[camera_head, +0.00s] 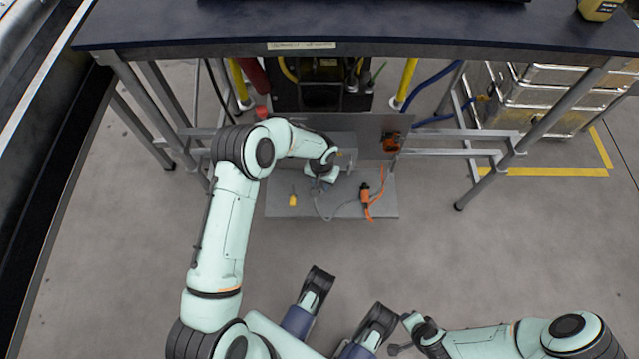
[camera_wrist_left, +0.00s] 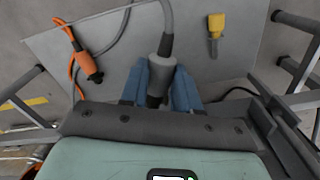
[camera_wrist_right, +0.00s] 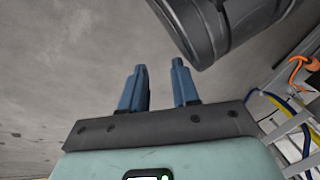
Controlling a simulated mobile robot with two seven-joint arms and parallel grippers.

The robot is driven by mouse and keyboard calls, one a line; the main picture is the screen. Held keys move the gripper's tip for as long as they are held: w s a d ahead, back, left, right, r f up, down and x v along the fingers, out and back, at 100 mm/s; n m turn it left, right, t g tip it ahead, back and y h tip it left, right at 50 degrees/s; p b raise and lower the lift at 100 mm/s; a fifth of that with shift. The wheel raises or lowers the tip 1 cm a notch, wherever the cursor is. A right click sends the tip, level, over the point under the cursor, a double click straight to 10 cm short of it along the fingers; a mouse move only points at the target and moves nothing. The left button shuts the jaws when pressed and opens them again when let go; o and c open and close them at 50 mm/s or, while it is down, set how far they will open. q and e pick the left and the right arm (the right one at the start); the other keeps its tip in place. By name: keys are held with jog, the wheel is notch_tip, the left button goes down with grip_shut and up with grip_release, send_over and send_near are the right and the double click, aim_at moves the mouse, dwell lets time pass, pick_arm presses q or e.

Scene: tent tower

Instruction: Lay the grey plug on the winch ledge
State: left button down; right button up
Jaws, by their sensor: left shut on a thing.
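My left gripper (camera_head: 322,180) is shut on the grey plug (camera_wrist_left: 162,70), whose body sits between the blue fingers in the left wrist view. A grey cable runs from the plug. The gripper is over the flat grey ledge (camera_head: 345,211) under the table, near its back panel; I cannot tell whether the plug touches a surface. In the head view the plug is mostly hidden by the gripper. My right gripper (camera_wrist_right: 159,88) is open and empty, over bare floor.
An orange connector (camera_head: 366,195) with orange cable lies right of the left gripper, and a yellow-tipped piece (camera_head: 293,200) lies left. An upright grey panel (camera_head: 365,135) carries an orange fitting (camera_head: 391,141). The dark tabletop (camera_head: 400,28) overhangs; table legs stand either side.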

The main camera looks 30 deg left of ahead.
aim_at(320, 202)
pick_arm(q)
jog(key=shift+s+a+f, duration=0.15)
jog(key=shift+f, duration=0.35)
pick_arm(e)
jog(key=shift+w+r, duration=0.1)
